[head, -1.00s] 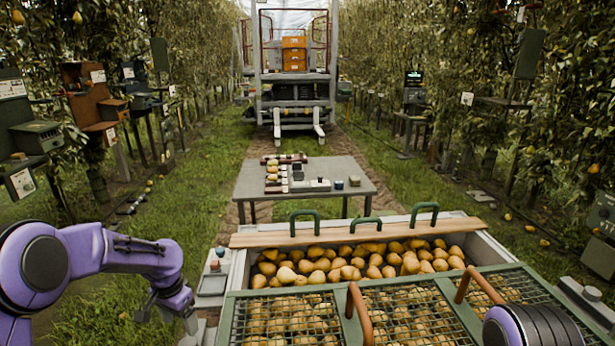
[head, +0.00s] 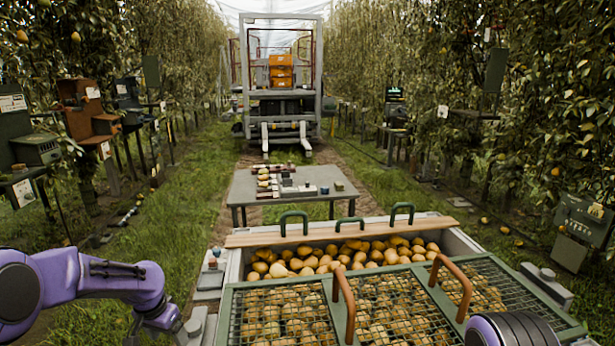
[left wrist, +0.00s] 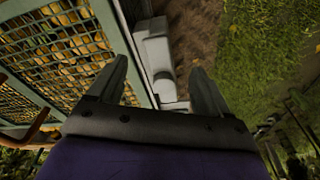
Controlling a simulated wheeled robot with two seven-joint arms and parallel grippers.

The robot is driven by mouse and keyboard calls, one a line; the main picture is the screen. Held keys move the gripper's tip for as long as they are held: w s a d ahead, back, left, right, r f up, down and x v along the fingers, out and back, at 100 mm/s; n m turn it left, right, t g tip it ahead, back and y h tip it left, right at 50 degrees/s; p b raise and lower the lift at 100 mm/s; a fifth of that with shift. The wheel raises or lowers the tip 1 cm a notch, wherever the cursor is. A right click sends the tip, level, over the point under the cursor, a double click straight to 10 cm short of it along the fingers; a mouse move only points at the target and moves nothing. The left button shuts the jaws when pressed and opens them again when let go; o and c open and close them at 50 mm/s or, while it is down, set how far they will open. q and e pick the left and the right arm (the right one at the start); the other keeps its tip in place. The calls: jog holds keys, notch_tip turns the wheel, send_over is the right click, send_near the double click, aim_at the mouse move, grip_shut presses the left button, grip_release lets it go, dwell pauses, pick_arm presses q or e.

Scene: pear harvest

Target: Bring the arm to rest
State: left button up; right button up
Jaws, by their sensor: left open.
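My left arm (head: 95,276) comes in from the left in the head view and bends down beside the left side of the pear bin. Its hand is low at the picture's bottom edge and only partly visible. In the left wrist view my left gripper (left wrist: 158,66) is open, its two fingers wide apart with nothing between them. The wire-mesh lid (left wrist: 60,50) of the bin is left of the fingers there, and grass and soil lie to the right. Of my right arm, only a dark and purple link (head: 510,329) shows at bottom right; its gripper is out of view.
The bin (head: 234,266) holds many pears, with a wooden board (head: 330,232) across its far part and a green-framed lid (head: 230,300) nearer. A grey table (head: 340,196) with small items stands beyond. A wheeled platform (head: 281,95) is farther down the row. Trees line both sides.

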pick_arm(q)
jog(key=s+d+f+n+t+y, duration=0.1)
jog(key=s+d+f+n+t, duration=0.1)
jog(key=s+f+n+t, duration=0.3)
jog(key=s+d+f+n, duration=0.2)
jog(key=f, duration=0.4)
jog(key=s+f+n+g+y, duration=0.1)
jog(key=s+f, duration=0.2)
jog(key=s, duration=1.2)
jog(key=s+f+n+g+y, duration=0.1)
jog(key=s+f, duration=0.3)
jog(key=s, duration=1.1)
jog(key=shift+s+d+f+g+y, duration=0.2)
jog(key=shift+s+g+y, duration=0.1)
jog(key=shift+g, duration=0.4)
